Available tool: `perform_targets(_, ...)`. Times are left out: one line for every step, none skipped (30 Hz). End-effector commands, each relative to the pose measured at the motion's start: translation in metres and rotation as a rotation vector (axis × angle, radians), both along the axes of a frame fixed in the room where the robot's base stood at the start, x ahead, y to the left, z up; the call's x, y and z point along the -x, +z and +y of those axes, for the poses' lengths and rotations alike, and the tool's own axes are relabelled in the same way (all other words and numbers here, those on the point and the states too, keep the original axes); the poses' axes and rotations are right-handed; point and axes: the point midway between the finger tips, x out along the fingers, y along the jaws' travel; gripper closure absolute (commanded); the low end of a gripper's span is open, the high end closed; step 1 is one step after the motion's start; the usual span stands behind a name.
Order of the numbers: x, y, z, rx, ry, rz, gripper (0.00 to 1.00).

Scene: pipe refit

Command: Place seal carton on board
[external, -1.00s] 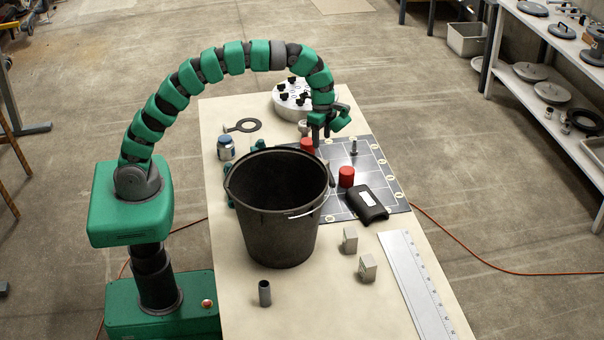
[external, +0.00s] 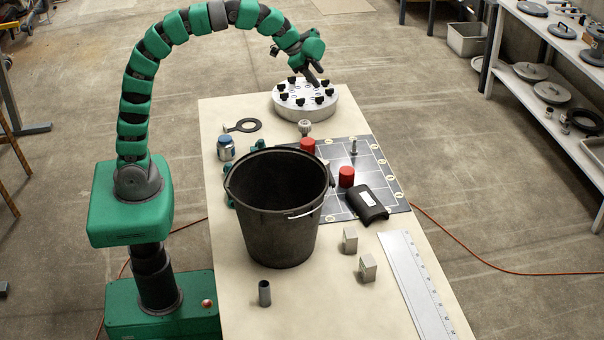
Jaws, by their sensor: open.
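The dark board (external: 385,185) with pale grid lines lies on the table, its near left part hidden behind the bucket. Two small beige boxes, a nearer carton (external: 367,268) and a farther carton (external: 349,239), stand on bare table in front of it; I cannot tell if either is the seal carton. A small pale thing (external: 326,164) shows on the board beside the bucket rim, too small and covered to identify. My gripper (external: 314,77) is open, over or just behind the round metal flange, away from the board.
A black bucket (external: 278,235) stands mid-table. On the board are red cylinders (external: 346,177), an upright bolt (external: 354,147) and a black case (external: 367,205). The flange (external: 305,102) with black knobs is at the back; a steel ruler (external: 418,290) lies front right.

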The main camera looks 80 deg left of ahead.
Motion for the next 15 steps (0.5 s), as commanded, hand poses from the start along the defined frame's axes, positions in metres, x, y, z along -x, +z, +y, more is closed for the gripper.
perform_targets(0.01,0.023,0.002,0.017,0.025,-0.053,0.47)
perform_targets(0.014,0.034,0.003,0.028,0.041,-0.083,0.47)
perform_targets(0.02,0.05,0.004,0.044,0.061,-0.127,0.47)
perform_targets(0.025,0.063,0.005,0.058,0.076,-0.161,0.47)
perform_targets(0.031,0.076,0.006,0.07,0.089,-0.194,0.47)
perform_targets(0.038,0.091,0.007,0.088,0.108,-0.234,0.47)
perform_targets(0.044,0.103,0.008,0.103,0.122,-0.267,0.47)
perform_targets(0.05,0.115,0.009,0.116,0.135,-0.3,0.47)
perform_targets(0.059,0.128,0.01,0.136,0.153,-0.338,0.47)
perform_targets(0.066,0.14,0.011,0.151,0.166,-0.371,0.47)
perform_targets(0.073,0.153,0.013,0.166,0.178,-0.406,0.47)
perform_targets(0.083,0.168,0.014,0.188,0.194,-0.447,0.47)
perform_targets(0.091,0.178,0.015,0.204,0.205,-0.478,0.47)
perform_targets(0.099,0.189,0.016,0.22,0.215,-0.509,0.47)
perform_targets(0.108,0.201,0.016,0.241,0.228,-0.547,0.47)
